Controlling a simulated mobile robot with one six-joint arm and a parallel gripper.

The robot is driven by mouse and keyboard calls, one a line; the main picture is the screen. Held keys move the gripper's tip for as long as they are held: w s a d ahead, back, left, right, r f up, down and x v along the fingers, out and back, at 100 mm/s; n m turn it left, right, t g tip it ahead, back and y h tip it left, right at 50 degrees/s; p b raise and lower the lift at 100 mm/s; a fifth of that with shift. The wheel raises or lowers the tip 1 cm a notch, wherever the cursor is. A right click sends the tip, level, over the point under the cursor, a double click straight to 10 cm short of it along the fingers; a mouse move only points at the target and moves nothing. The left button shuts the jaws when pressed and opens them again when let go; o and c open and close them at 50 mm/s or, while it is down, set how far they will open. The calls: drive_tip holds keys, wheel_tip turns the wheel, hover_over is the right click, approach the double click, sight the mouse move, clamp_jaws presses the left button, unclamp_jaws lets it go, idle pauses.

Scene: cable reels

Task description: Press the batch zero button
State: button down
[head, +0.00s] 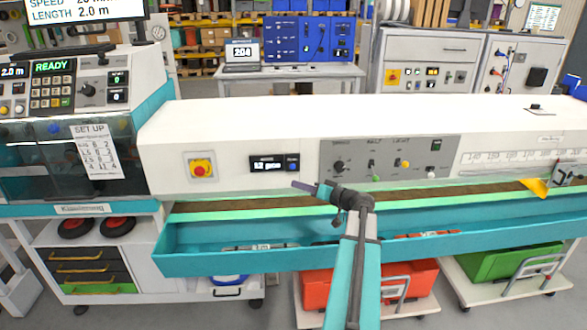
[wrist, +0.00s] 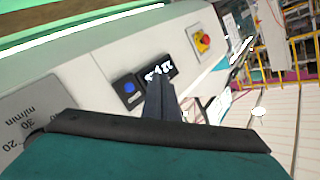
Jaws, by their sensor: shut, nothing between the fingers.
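The batch counter panel (head: 266,163) is a small black unit on the white machine front, with a lit display that seems to read 12 pcs. Its blue button (head: 292,162) sits at the right end; its label is too small to read. In the wrist view the panel is tilted, with the blue button (wrist: 129,87) left of the fingers and the display (wrist: 160,71) by the fingertips. My gripper (head: 297,185) is shut and empty, just below the button in the head view. In the wrist view my gripper (wrist: 158,82) covers part of the panel; contact cannot be told.
A red emergency stop on a yellow plate (head: 201,169) is left of the panel. A grey control panel (head: 390,158) with knobs and switches is to its right. A teal trough (head: 215,257) runs below the machine front.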

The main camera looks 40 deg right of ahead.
sight(293, 167)
drive_tip(key=shift+w+d, duration=0.1)
drive_tip(key=w+d+p, duration=0.2)
drive_tip(key=w+d, duration=0.3)
drive_tip(key=w, duration=0.1)
drive_tip(key=shift+w+d, duration=0.25)
idle(0.5)
idle(1.8)
drive_tip(key=shift+w+d+b, duration=0.55)
drive_tip(key=shift+w+b, duration=0.15)
drive_tip(key=shift+b, duration=0.65)
idle(1.2)
drive_tip(key=shift+s+a, duration=0.1)
drive_tip(key=shift+s+a+b, duration=0.45)
drive_tip(key=shift+s+b, duration=0.1)
drive_tip(key=shift+b, duration=0.2)
idle(0.4)
